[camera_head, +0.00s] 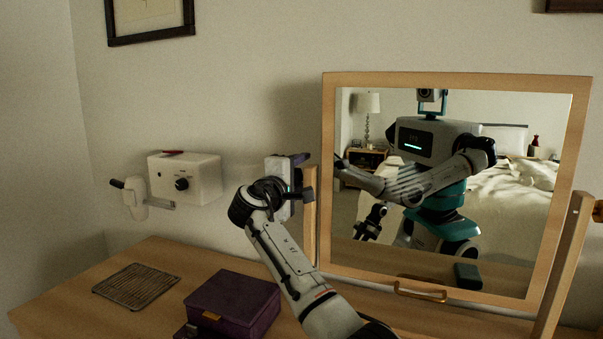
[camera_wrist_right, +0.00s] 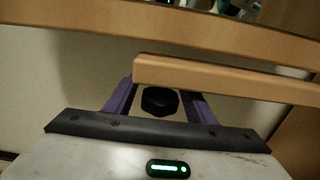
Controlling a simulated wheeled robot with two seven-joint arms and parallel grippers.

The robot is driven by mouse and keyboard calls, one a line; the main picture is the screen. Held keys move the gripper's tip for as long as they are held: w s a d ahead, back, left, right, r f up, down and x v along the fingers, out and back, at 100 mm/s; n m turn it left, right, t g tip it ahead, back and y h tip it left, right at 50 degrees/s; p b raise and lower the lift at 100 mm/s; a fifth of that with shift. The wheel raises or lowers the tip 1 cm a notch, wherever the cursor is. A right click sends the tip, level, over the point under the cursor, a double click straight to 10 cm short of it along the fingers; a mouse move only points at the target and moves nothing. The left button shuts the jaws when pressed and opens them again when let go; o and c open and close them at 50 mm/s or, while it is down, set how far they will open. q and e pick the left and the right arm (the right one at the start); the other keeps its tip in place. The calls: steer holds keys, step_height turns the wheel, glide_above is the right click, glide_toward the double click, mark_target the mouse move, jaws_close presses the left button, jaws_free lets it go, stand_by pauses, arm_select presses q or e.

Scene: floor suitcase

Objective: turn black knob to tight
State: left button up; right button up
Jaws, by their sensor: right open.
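A black faceted knob (camera_wrist_right: 160,101) shows in the right wrist view beside a wooden post (camera_wrist_right: 225,80) of the mirror stand. My right gripper (camera_wrist_right: 159,98) is open, with its purple fingers on either side of this knob and a visible gap on each side. In the head view my right gripper (camera_head: 303,159) is at the mirror's left post (camera_head: 310,225), and the knob there is hidden behind the gripper and wrist. Another black knob (camera_head: 181,184) is on the white wall box (camera_head: 200,190) to the left. My left gripper is not directly in view.
The wood-framed mirror (camera_head: 328,180) stands on the wooden dresser (camera_head: 65,285), right beside my right gripper, and reflects me and a bed. A purple box (camera_head: 235,302) and a slatted mat (camera_head: 137,286) lie on the dresser.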

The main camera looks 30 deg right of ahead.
steer(key=c, duration=1)
arm_select(q)
step_height(320, 180, down, 6)
steer(key=d+b, duration=0.1)
steer(key=b, duration=0.8)
steer(key=shift+w+d, duration=0.3)
steer(key=shift+d, duration=0.1)
arm_select(e)
steer(key=t+h, duration=0.1)
steer(key=r+t+h, duration=0.1)
steer(key=t+h, duration=0.1)
steer(key=shift+a+r, duration=0.15)
steer(key=shift+r, duration=0.05)
steer(key=o, duration=1)
arm_select(q)
steer(key=shift+f, duration=0.1)
arm_select(e)
steer(key=shift+s, duration=0.1)
